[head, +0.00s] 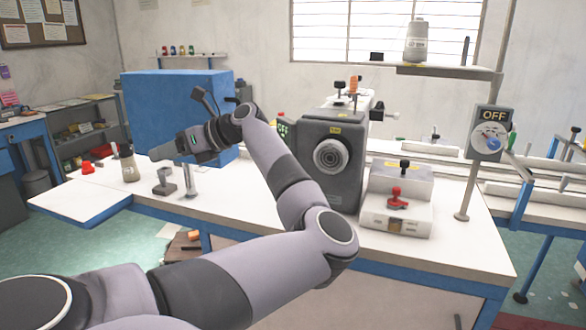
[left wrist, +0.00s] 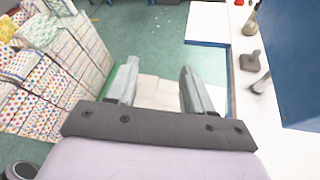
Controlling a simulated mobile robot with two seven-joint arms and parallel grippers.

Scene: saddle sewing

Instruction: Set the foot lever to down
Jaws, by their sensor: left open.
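A red lever (head: 397,198) sits on the front of a pale box right of the machine. My left gripper (head: 165,150) is left of the machine, in front of the blue box and above the table. Its two fingers are apart and empty, as the left wrist view (left wrist: 160,88) shows. My right gripper is not in view.
The blue box (head: 175,98) stands at the table's back left. A small grey stand (head: 164,183) and a short metal post (head: 190,183) are below my left gripper. An OFF switch (head: 490,132) is on a pole at right. Patterned boxes (left wrist: 60,85) are stacked at left in the wrist view.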

